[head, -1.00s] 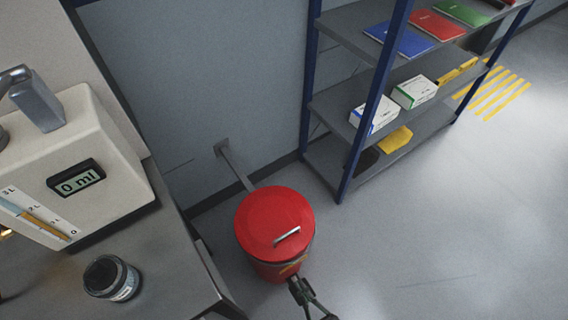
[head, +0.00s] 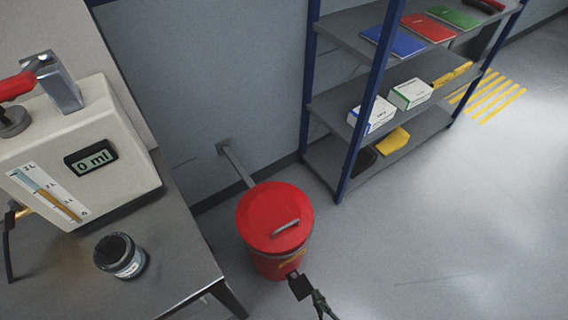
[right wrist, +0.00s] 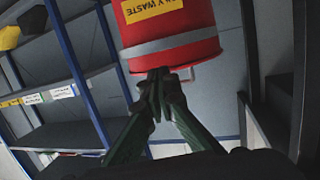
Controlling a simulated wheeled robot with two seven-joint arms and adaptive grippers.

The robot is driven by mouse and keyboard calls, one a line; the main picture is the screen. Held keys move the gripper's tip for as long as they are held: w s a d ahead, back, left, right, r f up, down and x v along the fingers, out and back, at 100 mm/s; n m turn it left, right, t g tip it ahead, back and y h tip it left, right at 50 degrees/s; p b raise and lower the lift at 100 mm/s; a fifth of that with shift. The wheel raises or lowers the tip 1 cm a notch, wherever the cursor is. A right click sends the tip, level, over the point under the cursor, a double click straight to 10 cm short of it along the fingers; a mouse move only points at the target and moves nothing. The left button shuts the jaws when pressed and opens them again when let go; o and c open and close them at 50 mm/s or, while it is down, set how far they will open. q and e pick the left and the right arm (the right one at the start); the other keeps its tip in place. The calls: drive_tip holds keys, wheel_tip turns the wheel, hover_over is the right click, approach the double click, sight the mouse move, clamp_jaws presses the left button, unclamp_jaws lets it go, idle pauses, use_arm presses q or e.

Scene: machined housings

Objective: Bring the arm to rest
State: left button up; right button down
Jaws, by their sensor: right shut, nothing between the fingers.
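My right gripper (head: 299,286) is at the bottom of the head view, in front of the red lidded waste bin (head: 275,222). Its fingers are shut with nothing between them. In the right wrist view the closed fingertips (right wrist: 158,76) overlap the edge of the red bin (right wrist: 180,28); I cannot tell whether they touch it. The bin's lid is closed and has a grey handle on top. My left gripper is not in view.
A grey bench (head: 185,255) on the left bears a white dispenser (head: 115,125) reading 0 ml and a dark-lidded jar (head: 120,256). A blue-framed shelf (head: 345,148) with books, boxes and a yellow item stands behind right. The floor (head: 440,240) at right is clear.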

drive_tip(key=s+d+f+m+g+h, duration=0.3)
drive_tip(key=s+d+f+g+h, duration=0.35)
drive_tip(key=d+f, duration=0.55)
drive_tip(key=s+d+f+g, duration=0.1)
drive_tip(key=s+d+g, duration=0.25)
drive_tip(key=s, duration=0.65)
drive_tip(key=s+d+f+g, duration=0.1)
drive_tip(key=s+d+g, duration=0.3)
drive_tip(key=s, duration=0.6)
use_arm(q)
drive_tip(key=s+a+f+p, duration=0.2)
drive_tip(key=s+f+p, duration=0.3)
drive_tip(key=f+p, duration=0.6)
use_arm(e)
drive_tip(key=s+f+p, duration=0.2)
drive_tip(key=s+f, duration=0.3)
drive_tip(key=f, duration=0.4)
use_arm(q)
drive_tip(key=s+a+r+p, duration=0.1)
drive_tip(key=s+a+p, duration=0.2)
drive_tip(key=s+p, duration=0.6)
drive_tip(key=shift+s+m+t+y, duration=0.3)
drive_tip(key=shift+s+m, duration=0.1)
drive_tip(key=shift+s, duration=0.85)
use_arm(e)
drive_tip(key=s+d+f, duration=0.1)
drive_tip(key=s+d, duration=0.2)
drive_tip(key=s, duration=0.7)
drive_tip(key=shift+s+d, duration=0.2)
drive_tip(key=shift+s, duration=0.2)
